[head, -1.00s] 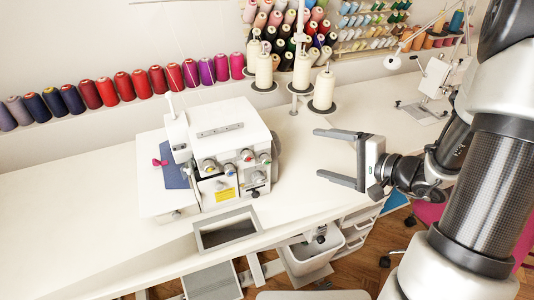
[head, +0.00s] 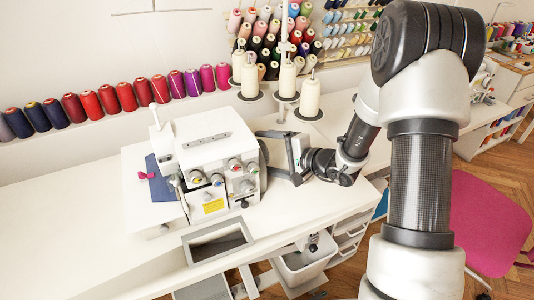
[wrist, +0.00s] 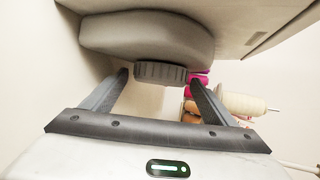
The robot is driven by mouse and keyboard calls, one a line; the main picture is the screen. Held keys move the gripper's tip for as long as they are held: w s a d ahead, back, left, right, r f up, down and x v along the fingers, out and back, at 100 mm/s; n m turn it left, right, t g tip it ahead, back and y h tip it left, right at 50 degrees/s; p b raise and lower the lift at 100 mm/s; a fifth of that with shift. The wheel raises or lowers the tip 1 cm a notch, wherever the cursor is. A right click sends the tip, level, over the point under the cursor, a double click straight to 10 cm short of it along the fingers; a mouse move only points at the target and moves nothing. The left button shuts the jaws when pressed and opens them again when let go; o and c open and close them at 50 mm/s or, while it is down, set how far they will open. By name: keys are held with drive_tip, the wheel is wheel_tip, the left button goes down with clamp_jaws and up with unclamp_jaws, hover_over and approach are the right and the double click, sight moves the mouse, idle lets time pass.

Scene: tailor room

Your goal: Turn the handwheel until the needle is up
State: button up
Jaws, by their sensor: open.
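The white overlock sewing machine (head: 212,140) stands on the table in the head view. Its grey handwheel (head: 263,158) is on the right side, partly hidden by my gripper (head: 265,156). In the wrist view the ribbed edge of the handwheel (wrist: 160,72) shows below a rounded grey cover (wrist: 148,36). My gripper (wrist: 160,80) is open, with one fingertip to the left of the ribbed wheel and the other to its right. I cannot tell whether either finger touches it. The needle is too small to make out.
Cream thread cones (head: 309,97) stand behind the gripper; one cone (wrist: 240,103) shows beside the right finger in the wrist view. A rectangular tray opening (head: 218,243) lies in front of the machine. The white table (head: 80,235) is clear at left.

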drive_tip(key=shift+a, duration=0.1)
drive_tip(key=c, duration=1)
drive_tip(key=shift+w, duration=0.1)
drive_tip(key=shift+c, duration=0.2)
drive_tip(key=shift+r+p, duration=0.15)
drive_tip(key=shift+p, duration=0.25)
